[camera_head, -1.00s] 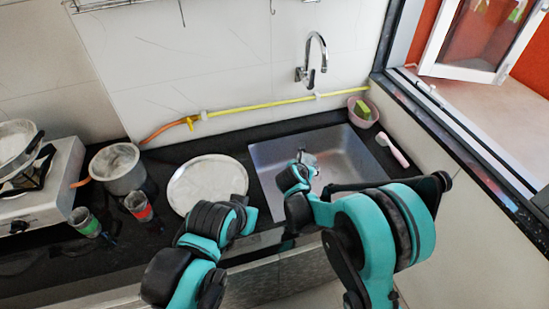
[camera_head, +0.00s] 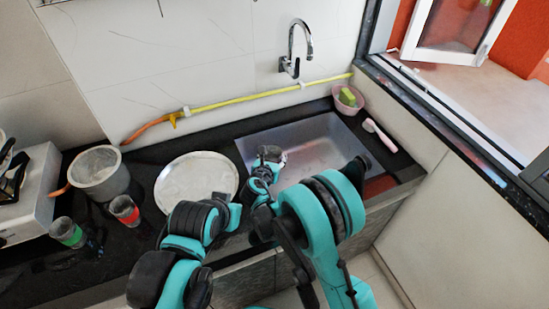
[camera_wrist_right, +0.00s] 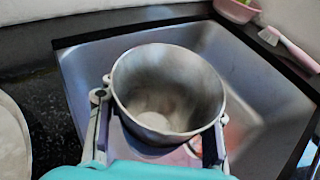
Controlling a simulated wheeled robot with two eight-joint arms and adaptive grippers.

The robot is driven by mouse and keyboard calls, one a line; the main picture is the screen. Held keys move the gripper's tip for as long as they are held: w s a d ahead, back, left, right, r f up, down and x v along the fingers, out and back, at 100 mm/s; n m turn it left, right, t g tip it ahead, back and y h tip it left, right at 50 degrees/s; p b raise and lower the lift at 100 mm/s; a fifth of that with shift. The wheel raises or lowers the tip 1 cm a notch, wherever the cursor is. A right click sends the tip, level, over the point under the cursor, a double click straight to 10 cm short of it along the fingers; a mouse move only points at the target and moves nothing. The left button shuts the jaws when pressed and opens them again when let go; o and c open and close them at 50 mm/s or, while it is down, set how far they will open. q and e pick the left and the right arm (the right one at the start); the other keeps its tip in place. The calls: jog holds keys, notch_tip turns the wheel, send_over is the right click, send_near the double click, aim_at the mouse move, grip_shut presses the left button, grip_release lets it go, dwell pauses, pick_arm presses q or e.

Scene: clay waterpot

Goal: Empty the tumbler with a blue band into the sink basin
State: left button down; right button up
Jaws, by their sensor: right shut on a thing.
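My right gripper (camera_head: 264,172) is shut on a grey tumbler (camera_wrist_right: 165,85), with a finger on each side of it in the wrist view. The tumbler also shows in the head view (camera_head: 271,154). Its open mouth and pale inside bottom face the wrist camera; no blue band shows, as the gripper hides much of its outer wall. I cannot tell whether it holds anything. It is over the left part of the metal sink basin (camera_head: 318,150), which surrounds it in the wrist view (camera_wrist_right: 262,85).
Green-banded (camera_head: 68,232) and red-banded (camera_head: 124,210) tumblers stand left on the dark counter, near a grey pot (camera_head: 103,178). A round pale plate (camera_head: 196,182) lies left of the sink. A pink bowl (camera_head: 349,98), brush (camera_head: 381,137) and faucet (camera_head: 296,50) edge the basin.

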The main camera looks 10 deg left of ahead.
jog(key=shift+r+p, duration=1.05)
jog(key=shift+r, duration=1.5)
jog(key=shift+f, duration=0.1)
